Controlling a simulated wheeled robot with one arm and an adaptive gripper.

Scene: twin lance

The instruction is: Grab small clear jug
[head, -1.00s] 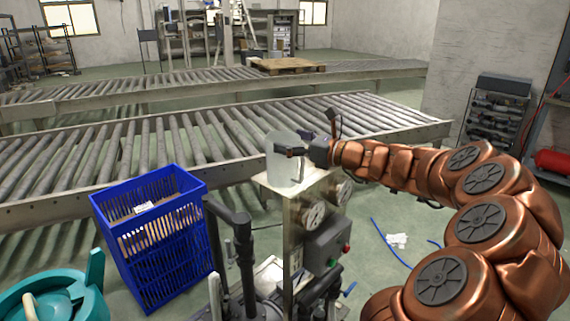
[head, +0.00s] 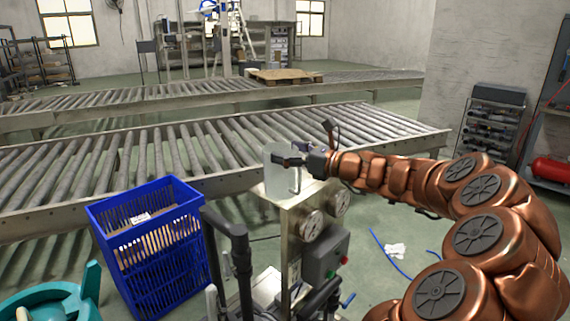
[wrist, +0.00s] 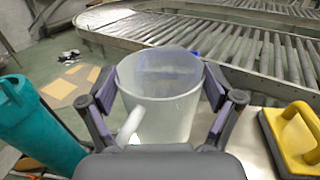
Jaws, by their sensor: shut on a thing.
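The small clear jug (head: 279,180) is a translucent, whitish vessel at the top of the metal machine in the head view. In the wrist view the jug (wrist: 165,105) is upright between my fingers, with its open rim facing up and its handle toward the lower left. My gripper (head: 290,161) is shut on the jug near its upper part; in the wrist view a finger of the gripper (wrist: 160,88) presses each side. I cannot tell whether the jug's base touches the surface beneath it.
The metal machine (head: 289,222) with gauges stands below the jug. A blue crate (head: 160,250) and a teal container (head: 65,300) are at left. A roller conveyor (head: 100,165) runs behind. In the wrist view a yellow-handled block (wrist: 298,132) sits to the right.

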